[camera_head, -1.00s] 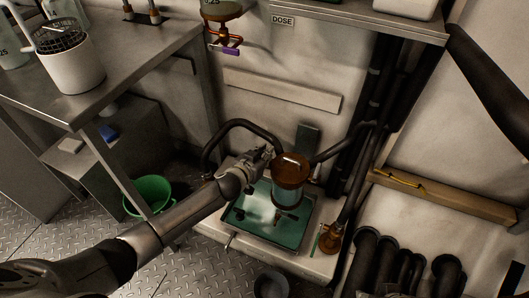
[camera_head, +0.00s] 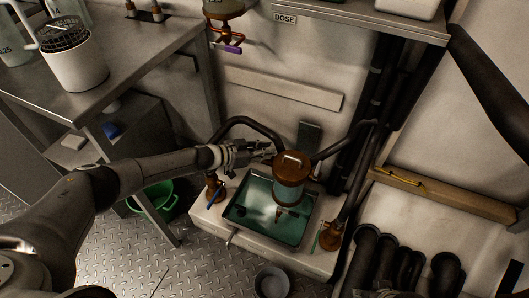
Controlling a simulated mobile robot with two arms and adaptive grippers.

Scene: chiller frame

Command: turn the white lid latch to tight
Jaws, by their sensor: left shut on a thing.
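A clear canister (camera_head: 288,192) with a brown round lid (camera_head: 292,172) stands above a teal basin. A pale bar (camera_head: 292,158) shows on top of the lid. My left gripper (camera_head: 268,153) is at the left edge of the lid, its arm coming in from the left. It is shut on a small part there, apparently the white lid latch, which the fingers mostly hide. I cannot read the latch's setting at this size. My right gripper is out of view.
The teal basin (camera_head: 240,212) sits in a pale base, with brown fittings at its left (camera_head: 214,190) and right (camera_head: 331,236). Black hoses (camera_head: 247,122) curve behind the canister. A green bucket (camera_head: 153,196) is under my left arm. A grey cup (camera_head: 271,282) stands in front.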

